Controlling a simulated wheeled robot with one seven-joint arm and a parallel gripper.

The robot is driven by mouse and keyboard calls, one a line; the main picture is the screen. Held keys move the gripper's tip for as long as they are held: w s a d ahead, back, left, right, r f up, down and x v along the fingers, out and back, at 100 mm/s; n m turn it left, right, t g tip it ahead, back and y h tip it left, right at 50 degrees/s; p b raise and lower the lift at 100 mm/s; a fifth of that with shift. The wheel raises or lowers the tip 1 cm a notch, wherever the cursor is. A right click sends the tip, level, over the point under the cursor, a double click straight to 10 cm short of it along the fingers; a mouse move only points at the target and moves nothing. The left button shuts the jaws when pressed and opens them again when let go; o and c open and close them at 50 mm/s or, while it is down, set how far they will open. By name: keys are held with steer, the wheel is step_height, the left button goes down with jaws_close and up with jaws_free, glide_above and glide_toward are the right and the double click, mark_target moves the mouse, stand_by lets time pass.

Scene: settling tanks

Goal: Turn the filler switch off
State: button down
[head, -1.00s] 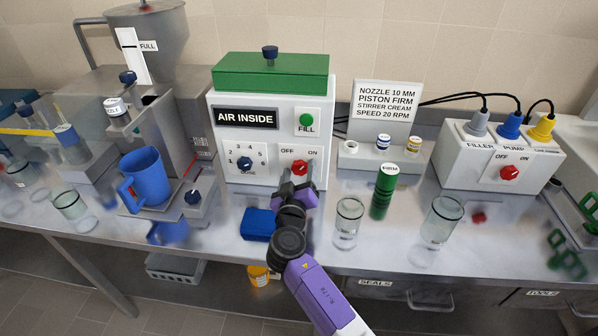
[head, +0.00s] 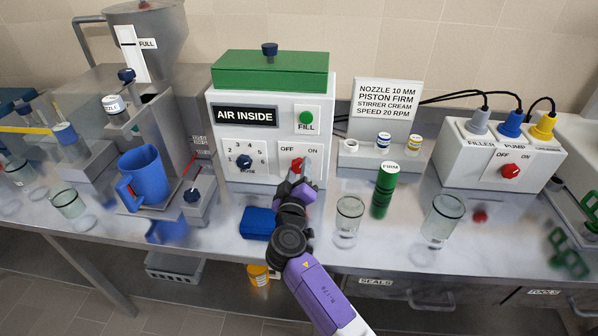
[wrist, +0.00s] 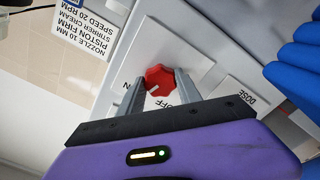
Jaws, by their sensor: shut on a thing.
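A white box with a green lid stands at the centre back. Its front has a red OFF/ON knob (head: 297,163), an "AIR INSIDE" sign (head: 246,116) and a green FILL button (head: 306,118). My gripper (head: 296,174) is at this knob, its fingers partly covering it. In the wrist view the fingers stand either side of the red knob (wrist: 158,78) and are shut on it. A small pale mark shows on the knob; I cannot tell surely which word it points to. A second red OFF/ON knob (head: 510,171) is on the white plug box at right.
A blue block (head: 257,223) lies just left of my gripper. A glass (head: 348,218) and a green FIRM cylinder (head: 385,190) stand to its right. A blue jug (head: 145,176) stands at left, another glass (head: 441,217) further right.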

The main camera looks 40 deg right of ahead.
steer(key=n, duration=0.5)
steer(key=shift+n, duration=0.4)
steer(key=n+p, duration=0.1)
steer(key=n, duration=0.4)
steer(key=shift+p, duration=0.3)
steer(key=c, duration=0.8)
jaws_free()
steer(key=shift+a, duration=0.1)
steer(key=b+v, duration=0.1)
steer(key=v, duration=0.6)
steer(key=shift+s+a, duration=0.25)
steer(key=shift+a, duration=0.05)
steer(key=shift+f, duration=0.1)
